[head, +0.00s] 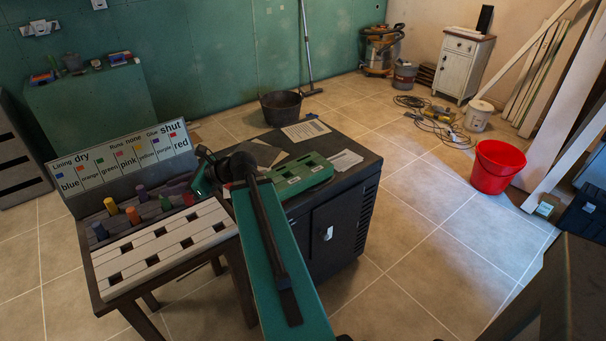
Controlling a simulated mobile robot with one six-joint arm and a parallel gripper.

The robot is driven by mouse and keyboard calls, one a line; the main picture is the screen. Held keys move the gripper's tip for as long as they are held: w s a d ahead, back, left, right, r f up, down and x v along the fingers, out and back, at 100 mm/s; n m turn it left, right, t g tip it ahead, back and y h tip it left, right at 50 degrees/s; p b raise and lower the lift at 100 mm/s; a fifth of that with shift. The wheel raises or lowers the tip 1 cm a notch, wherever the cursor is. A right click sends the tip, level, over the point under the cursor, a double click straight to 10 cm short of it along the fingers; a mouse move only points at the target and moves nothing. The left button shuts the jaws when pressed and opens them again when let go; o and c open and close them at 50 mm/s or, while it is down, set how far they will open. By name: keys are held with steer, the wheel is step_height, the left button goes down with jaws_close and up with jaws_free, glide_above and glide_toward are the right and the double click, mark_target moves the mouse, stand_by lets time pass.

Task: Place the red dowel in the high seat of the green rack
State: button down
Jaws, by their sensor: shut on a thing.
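The red dowel (188,198) shows as a small red patch at the right end of the row of coloured dowels, just under my gripper (196,188). My gripper is shut on it at the right end of the dowel tray; my own arm hides part of the grip. The green rack (308,181) lies on the dark cabinet to the right of my gripper. It has slots along its top and small white labels on its front. Which seat is high is too small to tell.
Papers (345,160) lie on the dark cabinet (345,225) around the rack. A red bucket (497,166) stands on the floor.

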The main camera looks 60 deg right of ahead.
steer(key=s+d+f+m+h+b, duration=0.1)
steer(key=s+d+m+h+b, duration=0.2)
steer(key=s+d, duration=0.3)
steer(key=s+d+f+m+h+b, duration=0.2)
steer(key=s+d, duration=0.5)
steer(key=d, duration=0.9)
steer(key=s+d+f+m+t+h+b, duration=0.1)
steer(key=s+d+m+h+b, duration=0.3)
steer(key=d, duration=0.7)
steer(key=s+h, duration=0.1)
steer(key=s, duration=0.1)
steer(key=shift+s+d+f+b, duration=0.25)
steer(key=shift+s+d+b, duration=0.1)
steer(key=shift+s+b, duration=0.05)
glide_above(305, 159)
steer(key=shift+s+a+f, duration=0.2)
steer(key=shift+a+f, duration=0.25)
steer(key=shift+f, duration=0.3)
steer(key=shift+w+d, duration=0.2)
steer(key=shift+d, duration=0.3)
steer(key=shift+a+f, duration=0.1)
steer(key=shift+f, duration=1.7)
steer(key=shift+f, duration=0.1)
